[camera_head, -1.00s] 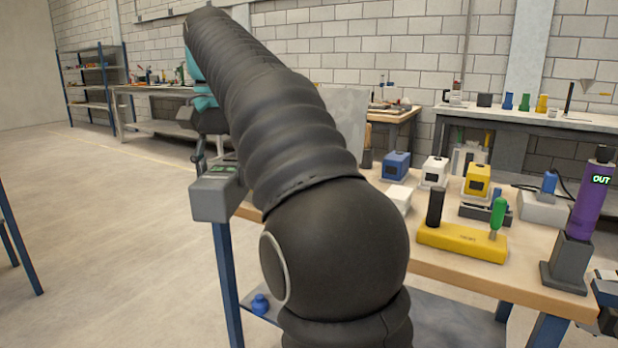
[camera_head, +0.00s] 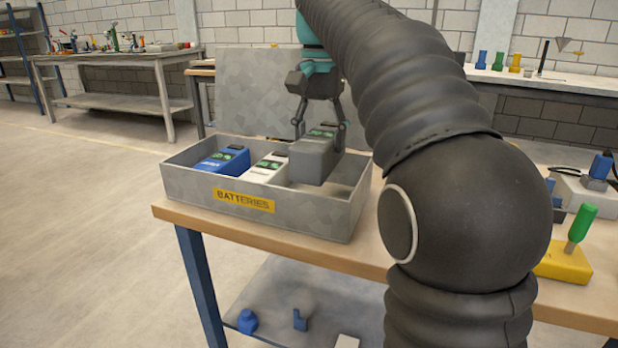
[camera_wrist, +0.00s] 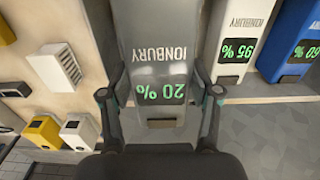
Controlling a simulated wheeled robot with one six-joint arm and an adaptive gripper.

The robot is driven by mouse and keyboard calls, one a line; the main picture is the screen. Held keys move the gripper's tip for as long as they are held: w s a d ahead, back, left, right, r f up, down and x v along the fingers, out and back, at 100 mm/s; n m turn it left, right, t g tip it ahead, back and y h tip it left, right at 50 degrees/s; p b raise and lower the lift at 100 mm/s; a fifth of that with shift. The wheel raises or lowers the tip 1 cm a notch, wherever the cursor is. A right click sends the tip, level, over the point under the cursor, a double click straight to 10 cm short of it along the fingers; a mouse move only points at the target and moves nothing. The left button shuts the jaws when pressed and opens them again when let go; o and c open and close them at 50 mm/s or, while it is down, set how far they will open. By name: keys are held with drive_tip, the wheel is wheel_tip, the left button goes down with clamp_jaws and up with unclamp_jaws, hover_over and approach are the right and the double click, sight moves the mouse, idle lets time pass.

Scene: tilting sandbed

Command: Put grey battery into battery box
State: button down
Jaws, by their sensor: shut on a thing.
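The grey battery (camera_head: 313,161) is between the fingers of my gripper (camera_head: 320,132) in the head view. It hangs at the right part of the battery box (camera_head: 292,222), a grey open box with a yellow BATTERIES label. Its lower end overlaps the box opening; I cannot tell whether it touches the floor. In the wrist view the grey battery (camera_wrist: 158,60) reads 20 % and my gripper (camera_wrist: 160,105) has a finger on each side of it. A white battery (camera_head: 265,168) and a blue battery (camera_head: 221,161) lie in the box to its left.
The box stands on a wooden table (camera_head: 375,255). A grey panel (camera_head: 245,90) rises behind it. A yellow block (camera_head: 565,262) with a green-handled tool is at the right. Small blue items lie on the lower shelf (camera_head: 275,290).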

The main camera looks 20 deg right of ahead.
sight(322, 135)
drive_tip(key=f, duration=0.3)
drive_tip(key=shift+s+d+f, duration=0.1)
drive_tip(key=shift+d+f, duration=0.15)
drive_tip(key=shift+f+b, duration=0.7)
drive_tip(key=shift+f, duration=1.35)
drive_tip(key=shift+f, duration=0.1)
drive_tip(key=shift+c, duration=1.2)
unclamp_jaws()
drive_tip(key=shift+f, duration=0.1)
wheel_tip(322, 135, up, 12)
drive_tip(key=shift+r+p, duration=0.15)
drive_tip(key=shift+p, duration=0.55)
